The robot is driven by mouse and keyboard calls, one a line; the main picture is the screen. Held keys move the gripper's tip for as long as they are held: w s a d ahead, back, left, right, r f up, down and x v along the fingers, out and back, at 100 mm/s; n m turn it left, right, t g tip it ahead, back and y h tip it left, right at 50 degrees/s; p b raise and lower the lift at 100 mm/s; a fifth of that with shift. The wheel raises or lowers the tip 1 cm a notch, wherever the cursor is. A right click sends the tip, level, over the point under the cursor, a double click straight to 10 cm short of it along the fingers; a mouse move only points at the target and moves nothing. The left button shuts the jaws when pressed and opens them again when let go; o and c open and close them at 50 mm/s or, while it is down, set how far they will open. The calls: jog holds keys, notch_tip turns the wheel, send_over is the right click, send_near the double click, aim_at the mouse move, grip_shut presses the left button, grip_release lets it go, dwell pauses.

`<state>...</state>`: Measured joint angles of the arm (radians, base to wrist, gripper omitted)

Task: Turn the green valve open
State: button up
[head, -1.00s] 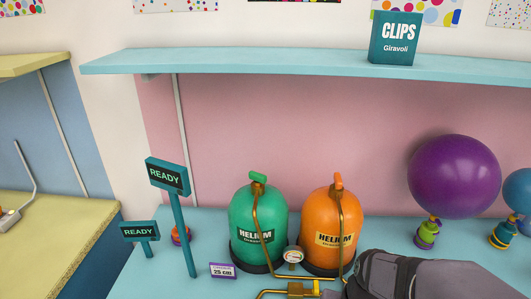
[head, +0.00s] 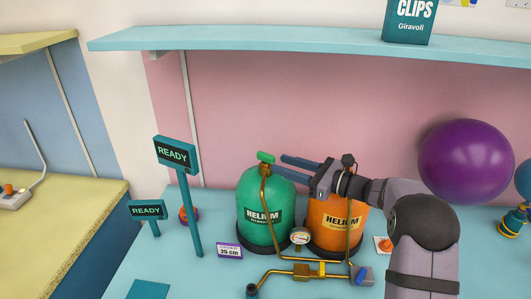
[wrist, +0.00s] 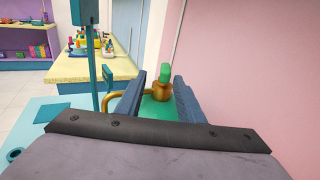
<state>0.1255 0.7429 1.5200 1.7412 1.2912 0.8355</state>
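The green valve (head: 265,157) is a small green handle on a brass fitting atop the green helium tank (head: 252,208). In the wrist view the valve (wrist: 165,72) stands ahead, framed between my two fingers. My gripper (head: 279,163) is open and empty, reaching left over the orange tank (head: 322,222) with its fingertips just right of the green valve. The wrist view also shows my gripper (wrist: 160,82) with both fingers apart. I cannot tell whether a finger touches the valve. The orange tank's top is hidden behind my gripper.
A gauge (head: 300,236) and brass pipe (head: 280,273) lie in front of the tanks. READY signs (head: 174,154) stand left. A purple balloon (head: 465,161) is at right. A shelf (head: 240,40) spans above. The table left of the green tank holds a 25 cm card (head: 229,251).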

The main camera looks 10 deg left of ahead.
aim_at(266, 154)
jog(key=shift+w+r+m+t, duration=0.3)
jog(key=shift+w, duration=0.25)
jog(key=p+x, duration=0.1)
jog(key=x, duration=0.1)
jog(key=p+x, duration=0.2)
jog(key=x, duration=0.1)
jog(key=shift+a+r+p, duration=0.25)
jog(key=shift+a+p, duration=0.05)
jog(key=shift+p+x, duration=0.4)
jog(key=shift+x, duration=0.45)
jog(key=shift+f, duration=0.2)
grip_shut()
